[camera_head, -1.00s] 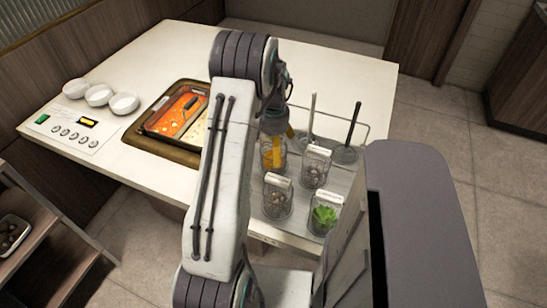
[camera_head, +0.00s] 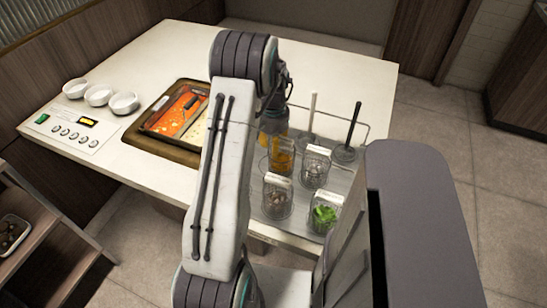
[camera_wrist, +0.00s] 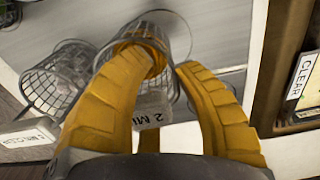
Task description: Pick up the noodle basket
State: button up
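The noodle basket (camera_head: 281,160) is a small wire basket with yellow-orange contents, standing at the far left of a group of wire baskets on the counter. In the wrist view the wire basket (camera_wrist: 180,32) is just beyond my fingertips, with yellow contents inside and a white label (camera_wrist: 152,116) showing between the fingers. My gripper (camera_head: 277,138) is partly hidden behind my arm in the head view, close to this basket. Its two yellow fingers (camera_wrist: 163,68) are spread apart, with the left one overlapping the basket's rim in view. I cannot tell whether they touch it.
Neighbouring wire baskets hold brown items (camera_head: 316,167) and green leaves (camera_head: 324,215); another basket (camera_wrist: 58,78) is close on the left in the wrist view. Two upright-handled tools (camera_head: 352,135) stand behind. A sauce well (camera_head: 180,115) and white bowls (camera_head: 98,95) are to the left.

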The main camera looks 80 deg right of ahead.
grip_shut()
dwell(0.4)
jog(key=shift+r, duration=5.05)
